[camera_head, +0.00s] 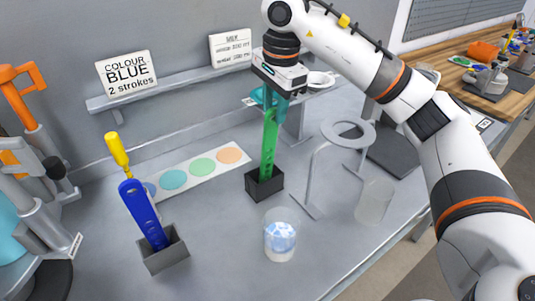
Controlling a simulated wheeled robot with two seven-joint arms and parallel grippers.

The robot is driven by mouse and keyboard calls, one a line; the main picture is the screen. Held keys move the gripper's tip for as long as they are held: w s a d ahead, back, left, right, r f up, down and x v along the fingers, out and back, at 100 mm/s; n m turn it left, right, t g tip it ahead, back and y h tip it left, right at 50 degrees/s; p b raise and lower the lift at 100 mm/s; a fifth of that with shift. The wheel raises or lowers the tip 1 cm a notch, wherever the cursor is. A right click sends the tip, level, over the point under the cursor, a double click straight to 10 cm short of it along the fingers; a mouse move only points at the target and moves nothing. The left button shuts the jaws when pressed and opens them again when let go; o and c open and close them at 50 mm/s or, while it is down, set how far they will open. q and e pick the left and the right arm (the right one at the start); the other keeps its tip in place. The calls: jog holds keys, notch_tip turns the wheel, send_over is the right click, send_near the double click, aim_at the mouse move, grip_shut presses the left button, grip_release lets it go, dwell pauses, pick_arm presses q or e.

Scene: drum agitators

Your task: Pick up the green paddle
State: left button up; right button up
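The green paddle (269,142) stands upright in a small dark holder (265,186) on the grey bench. My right gripper (274,101) points down from above at the paddle's upper end. The gripper body hides the top of the paddle, and teal parts show beside it. I cannot tell whether the fingers are closed on the paddle or only around it. The paddle's lower end is still inside the holder. My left gripper is not in view.
A blue paddle (143,212) with a yellow handle leans in a grey holder (164,250). A clear beaker (280,237) with blue-white contents and a ring stand (313,182) are close by. A strip of coloured discs (202,168) lies behind. A sign (126,75) reads "COLOUR BLUE 2 strokes".

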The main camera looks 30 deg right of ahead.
aim_at(270, 139)
jog(key=shift+f, duration=0.35)
jog(key=shift+w+f+p, duration=0.1)
jog(key=shift+f+p, duration=0.3)
jog(key=shift+f, duration=0.15)
jog(key=f, duration=0.2)
jog(key=w+f+p, duration=0.1)
jog(key=f, duration=0.1)
jog(key=shift+a+f, duration=0.1)
jog(key=shift+a, duration=0.05)
jog(key=shift+c, duration=0.4)
grip_shut()
